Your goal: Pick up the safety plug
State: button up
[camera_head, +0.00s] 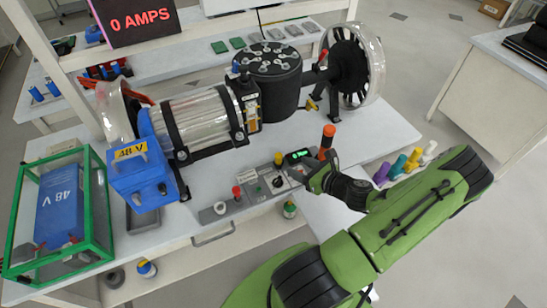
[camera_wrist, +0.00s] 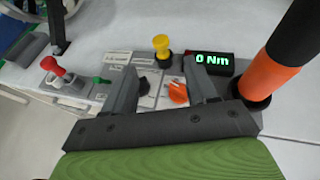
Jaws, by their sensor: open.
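No part is labelled as the safety plug, so I cannot tell for certain which one it is. A yellow-topped plug (camera_wrist: 162,46) stands upright on the control panel, just beyond my gripper (camera_wrist: 163,78); in the head view the yellow top (camera_head: 278,158) is left of my gripper (camera_head: 306,172). A red knob (camera_wrist: 52,67) stands further left on the panel, also in the head view (camera_head: 237,191). An orange knob (camera_wrist: 178,93) shows low between my fingers. My gripper is open, with nothing visibly held. Its fingers are above the panel; contact cannot be told.
A tall orange-and-black handle (camera_wrist: 262,75) stands close to my right finger, beside a "0 Nm" display (camera_wrist: 212,62). The motor rig (camera_head: 200,118) and blue 48 V box (camera_head: 140,176) are left. Coloured pegs (camera_head: 398,166) stand to the right. A green-framed case (camera_head: 100,205) stands far left.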

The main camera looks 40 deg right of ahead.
aim_at(279, 155)
jog(key=x, duration=0.5)
jog(key=shift+w+f+b, duration=0.25)
jog(key=shift+w+b, duration=0.05)
jog(key=shift+w, duration=0.05)
jog(key=b+x, duration=0.1)
jog(key=x, duration=0.4)
jog(key=shift+w+f, duration=0.1)
jog(key=shift+w, duration=0.1)
jog(key=c, duration=1)
jog(key=shift+c, duration=0.2)
notch_tip(279, 155, up, 18)
jog(key=p, duration=0.5)
